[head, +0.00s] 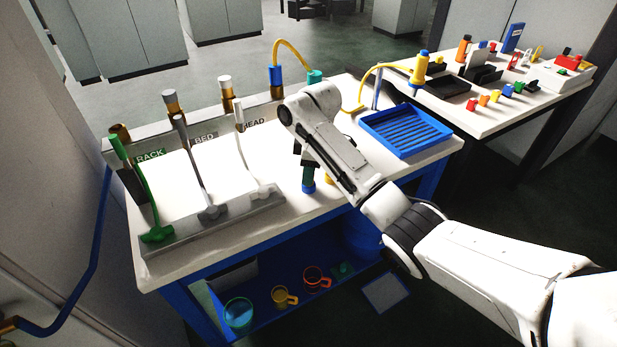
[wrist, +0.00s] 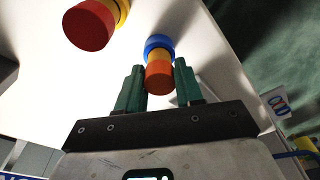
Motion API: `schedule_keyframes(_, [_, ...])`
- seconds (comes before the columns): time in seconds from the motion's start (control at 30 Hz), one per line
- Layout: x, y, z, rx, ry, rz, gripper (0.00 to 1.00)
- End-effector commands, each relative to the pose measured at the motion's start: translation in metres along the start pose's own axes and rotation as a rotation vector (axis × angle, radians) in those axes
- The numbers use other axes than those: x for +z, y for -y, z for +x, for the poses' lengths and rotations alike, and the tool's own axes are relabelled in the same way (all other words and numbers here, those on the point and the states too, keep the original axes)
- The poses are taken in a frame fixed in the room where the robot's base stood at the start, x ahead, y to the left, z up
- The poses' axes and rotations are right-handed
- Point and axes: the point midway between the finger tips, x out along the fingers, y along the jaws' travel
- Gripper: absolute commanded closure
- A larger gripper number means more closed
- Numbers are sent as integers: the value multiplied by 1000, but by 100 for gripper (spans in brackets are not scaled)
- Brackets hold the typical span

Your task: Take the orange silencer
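In the wrist view, a short round piece with an orange end (wrist: 159,78), a yellow band and a blue far end stands between the green fingers of my gripper (wrist: 160,66). I take it to be the orange silencer. The fingers are open, one on each side, with narrow gaps showing. In the head view my gripper (head: 308,172) points down at the front of the white table, right of the grey rail. A blue part (head: 308,188) shows just below the fingers; my arm hides most of the piece.
A red-ended piece with a yellow band (wrist: 90,24) stands close by at left in the wrist view. The white table (head: 350,200) also bears a blue ribbed tray (head: 405,130) and labelled rack (head: 200,135) with tools. Several mugs sit on the blue lower shelf (head: 262,322).

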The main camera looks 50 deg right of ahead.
Motion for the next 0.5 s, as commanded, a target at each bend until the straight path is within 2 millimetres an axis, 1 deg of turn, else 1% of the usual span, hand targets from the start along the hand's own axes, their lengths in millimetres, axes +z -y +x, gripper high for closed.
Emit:
schedule_keyframes(0.03, [0,0,0,0,0,0,69])
schedule_keyframes(0.33, [0,0,0,0,0,0,97])
schedule_keyframes(0.5, [0,0,0,0,0,0,98])
